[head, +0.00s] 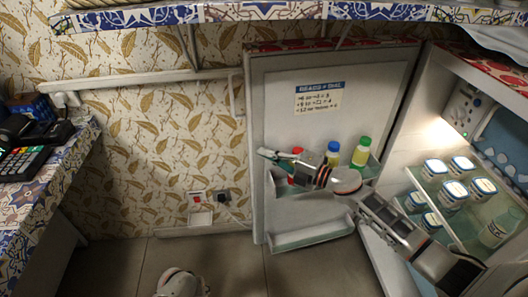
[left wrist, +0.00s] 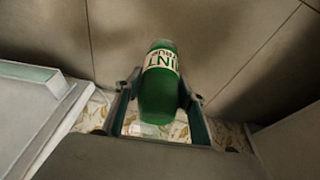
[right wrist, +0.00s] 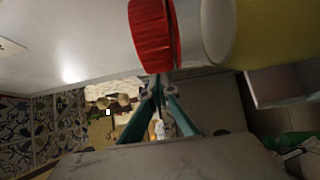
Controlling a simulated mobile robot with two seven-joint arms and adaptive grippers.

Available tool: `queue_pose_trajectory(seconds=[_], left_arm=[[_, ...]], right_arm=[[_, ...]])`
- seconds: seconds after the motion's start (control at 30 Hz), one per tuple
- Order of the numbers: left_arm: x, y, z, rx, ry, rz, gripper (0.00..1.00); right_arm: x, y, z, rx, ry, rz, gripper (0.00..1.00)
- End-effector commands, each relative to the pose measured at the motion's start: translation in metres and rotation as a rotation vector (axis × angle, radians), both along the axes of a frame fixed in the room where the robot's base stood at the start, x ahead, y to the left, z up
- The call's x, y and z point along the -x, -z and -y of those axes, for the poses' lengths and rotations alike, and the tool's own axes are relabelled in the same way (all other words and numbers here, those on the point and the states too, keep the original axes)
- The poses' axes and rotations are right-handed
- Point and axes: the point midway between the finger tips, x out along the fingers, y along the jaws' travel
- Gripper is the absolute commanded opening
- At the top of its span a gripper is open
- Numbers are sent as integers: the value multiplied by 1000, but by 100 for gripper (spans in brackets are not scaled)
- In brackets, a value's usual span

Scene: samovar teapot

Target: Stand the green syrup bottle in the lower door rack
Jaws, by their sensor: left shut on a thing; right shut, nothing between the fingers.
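The green syrup bottle (left wrist: 160,90) is between the fingers of my left gripper (left wrist: 163,86), shut on it; its white label shows, with tiled floor behind. I cannot make out this bottle or the left gripper in the head view. The lower door rack (head: 312,236) is an empty-looking pale tray low on the open fridge door. My right gripper (head: 268,154) is shut and empty at the upper door rack (head: 290,186), in front of the red-capped bottle (head: 297,163). In the right wrist view its closed fingertips (right wrist: 158,80) are close to the red cap (right wrist: 153,35); contact is unclear.
A blue-capped bottle (head: 332,153) and a green-capped bottle (head: 361,151) stand in the upper rack. The open fridge door (head: 340,80) stands beside shelves with several white jars (head: 453,193). A counter (head: 45,190) stands at left. The floor (head: 225,262) left of the door looks mostly clear.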

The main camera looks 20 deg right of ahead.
Motion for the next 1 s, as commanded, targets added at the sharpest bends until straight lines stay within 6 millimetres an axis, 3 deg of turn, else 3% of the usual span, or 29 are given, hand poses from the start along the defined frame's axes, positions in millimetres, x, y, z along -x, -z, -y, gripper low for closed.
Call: queue_pose_trajectory(seconds=[0.17,0.6,0.83,1.0], left_arm=[[7,11,1,2,0,-13,5],[7,11,1,2,0,-13,5],[5,8,1,1,0,-9,5],[5,7,1,2,0,-8,5]], right_arm=[[-12,2,2,1,0,-1,0],[-16,-2,2,0,2,2,0],[-50,-3,7,-2,70,3,0],[-62,-3,10,0,98,4,0]])
